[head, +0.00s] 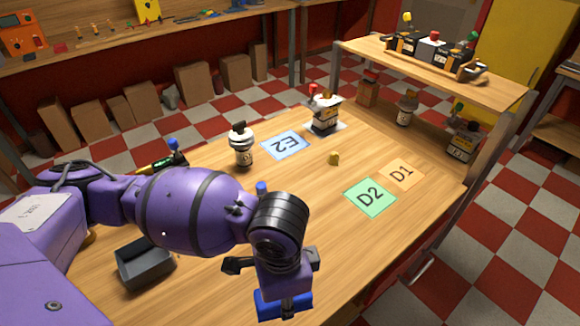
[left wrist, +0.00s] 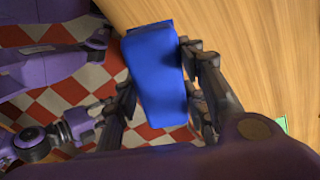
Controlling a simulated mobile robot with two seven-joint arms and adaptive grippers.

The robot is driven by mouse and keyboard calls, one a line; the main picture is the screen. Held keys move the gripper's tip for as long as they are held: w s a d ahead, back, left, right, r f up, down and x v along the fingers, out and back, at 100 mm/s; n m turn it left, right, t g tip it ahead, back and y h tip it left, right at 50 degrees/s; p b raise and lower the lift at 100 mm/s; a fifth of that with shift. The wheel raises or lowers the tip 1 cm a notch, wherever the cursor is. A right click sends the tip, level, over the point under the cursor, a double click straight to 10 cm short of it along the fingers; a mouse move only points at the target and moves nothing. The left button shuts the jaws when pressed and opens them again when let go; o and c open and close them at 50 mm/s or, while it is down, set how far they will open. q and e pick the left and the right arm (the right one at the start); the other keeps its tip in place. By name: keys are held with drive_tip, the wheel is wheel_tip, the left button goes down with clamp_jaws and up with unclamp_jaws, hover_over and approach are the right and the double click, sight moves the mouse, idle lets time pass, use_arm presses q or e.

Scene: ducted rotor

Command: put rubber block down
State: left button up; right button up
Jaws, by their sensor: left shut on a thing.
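A blue block (head: 284,305), which I take as the rubber block, is at the bottom of the head view, below my left gripper (head: 272,268). In the left wrist view the blue block (left wrist: 157,78) sits between the fingers of my left gripper (left wrist: 160,68), which is shut on it. Beneath the block there, wooden tabletop shows on one side and checkered floor on the other. I cannot tell its height above the table.
The wooden table (head: 330,215) has bare room at its middle. A dark grey open bin (head: 145,262) stands at left. Flat cards E2 (head: 285,145), D2 (head: 370,198) and D1 (head: 401,174) lie farther back.

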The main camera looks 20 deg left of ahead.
use_arm(q)
drive_tip(key=w+a+f, duration=0.1)
drive_tip(key=w+f, duration=0.2)
drive_tip(key=w, duration=0.1)
drive_tip(key=w+a+f+b, duration=0.1)
drive_tip(key=w+f, duration=0.2)
drive_tip(key=w, duration=0.1)
drive_tip(key=w+a+f, duration=0.1)
drive_tip(key=w+f, duration=0.1)
drive_tip(key=w, duration=0.2)
drive_tip(key=shift+w+a+f+b, duration=0.2)
drive_tip(key=shift+f+b, duration=0.1)
drive_tip(key=shift+f, duration=0.25)
drive_tip(key=f, duration=0.3)
drive_tip(key=shift+w+a+f, duration=0.15)
drive_tip(key=shift+w, duration=0.15)
drive_tip(key=shift+f, duration=0.15)
use_arm(e)
drive_tip(key=shift+s+d+f, duration=0.2)
drive_tip(key=shift+s+f, duration=0.05)
drive_tip(key=shift+f, duration=0.2)
drive_tip(key=shift+s+d+f, duration=0.15)
drive_tip(key=shift+s+f, duration=0.05)
drive_tip(key=shift+f, duration=0.25)
use_arm(q)
drive_tip(key=shift+f, duration=0.2)
drive_tip(key=o, duration=1)
drive_tip(key=shift+o, duration=1.1)
use_arm(e)
drive_tip(key=shift+s+f, duration=0.15)
